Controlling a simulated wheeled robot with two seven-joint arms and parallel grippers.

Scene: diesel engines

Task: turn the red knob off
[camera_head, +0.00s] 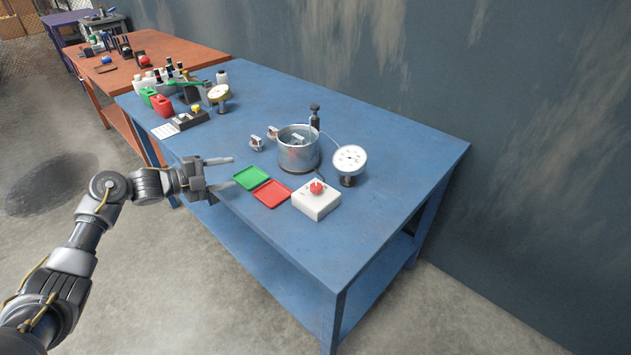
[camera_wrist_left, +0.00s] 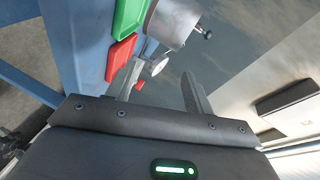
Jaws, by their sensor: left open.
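The red knob (camera_head: 317,187) sits on top of a white box (camera_head: 316,203) near the front edge of the blue table. In the left wrist view a small red part, which looks like the knob (camera_wrist_left: 138,86), shows beside the left-hand finger. My left gripper (camera_head: 232,172) is open and empty, at the table's front edge, left of the knob and beside the green tray. It is apart from the knob, with the two trays between them. The gripper's fingers also show in the left wrist view (camera_wrist_left: 160,80). My right gripper is not in view.
A green tray (camera_head: 251,177) and a red tray (camera_head: 271,194) lie between gripper and box. A metal pot (camera_head: 298,152) and a round white gauge (camera_head: 349,160) stand behind the box. Bottles and red and green cans (camera_head: 162,105) are farther left. The blue table's right end (camera_head: 400,185) is clear.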

